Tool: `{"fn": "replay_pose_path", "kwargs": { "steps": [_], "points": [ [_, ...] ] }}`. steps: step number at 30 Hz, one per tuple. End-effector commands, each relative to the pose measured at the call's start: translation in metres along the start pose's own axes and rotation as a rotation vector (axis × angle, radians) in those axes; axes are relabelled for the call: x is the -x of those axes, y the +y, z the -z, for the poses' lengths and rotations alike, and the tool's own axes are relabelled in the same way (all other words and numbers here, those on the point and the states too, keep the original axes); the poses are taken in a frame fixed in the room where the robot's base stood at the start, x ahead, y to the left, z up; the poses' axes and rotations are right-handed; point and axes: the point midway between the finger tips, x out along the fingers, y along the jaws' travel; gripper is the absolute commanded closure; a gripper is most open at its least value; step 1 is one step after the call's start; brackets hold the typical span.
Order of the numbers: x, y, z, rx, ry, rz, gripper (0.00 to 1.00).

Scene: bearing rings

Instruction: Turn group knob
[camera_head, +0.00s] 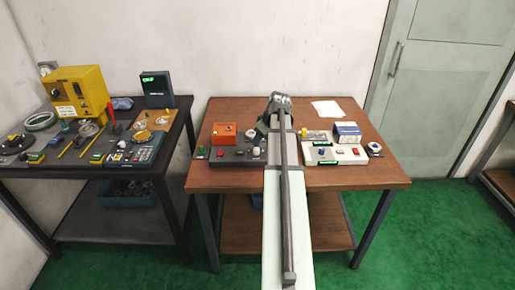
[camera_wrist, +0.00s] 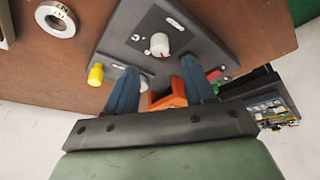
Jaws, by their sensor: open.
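A white knob (camera_wrist: 159,43) with a red mark stands on a dark control panel (camera_wrist: 185,22) in the wrist view, with small white markings beside it. I cannot read a label that names it the group knob. My gripper (camera_wrist: 160,66) is open, its two blue fingers apart and nothing held. The knob shows just beyond the fingertips, roughly midway between them, and no contact is visible. In the head view the dark panel (camera_head: 225,157) is left of my arm, and my arm hides part of the panel and most of my gripper.
A yellow knob (camera_wrist: 95,74) and a red button (camera_wrist: 213,75) are near the fingers. An orange box (camera_head: 224,132) stands behind the panel. A white panel (camera_head: 335,157) and a small box (camera_head: 347,132) are at right. A metal ring (camera_wrist: 57,18) lies on the wooden table.

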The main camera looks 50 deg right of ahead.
Motion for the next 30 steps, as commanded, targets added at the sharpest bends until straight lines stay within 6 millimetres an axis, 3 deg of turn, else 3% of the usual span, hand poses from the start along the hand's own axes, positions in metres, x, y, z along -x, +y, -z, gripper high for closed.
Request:
{"fn": "replay_pose_path", "kwargs": {
  "steps": [6, 13, 28, 30],
  "points": [
    [-0.034, 0.000, 0.000, -0.001, -0.001, 0.001, 0.46],
    [-0.058, 0.000, 0.000, -0.001, 0.000, 0.000, 0.46],
    [-0.068, 0.000, 0.000, -0.001, 0.001, -0.001, 0.46],
    [-0.068, 0.000, 0.000, -0.001, 0.001, -0.001, 0.53]
  ]
}}
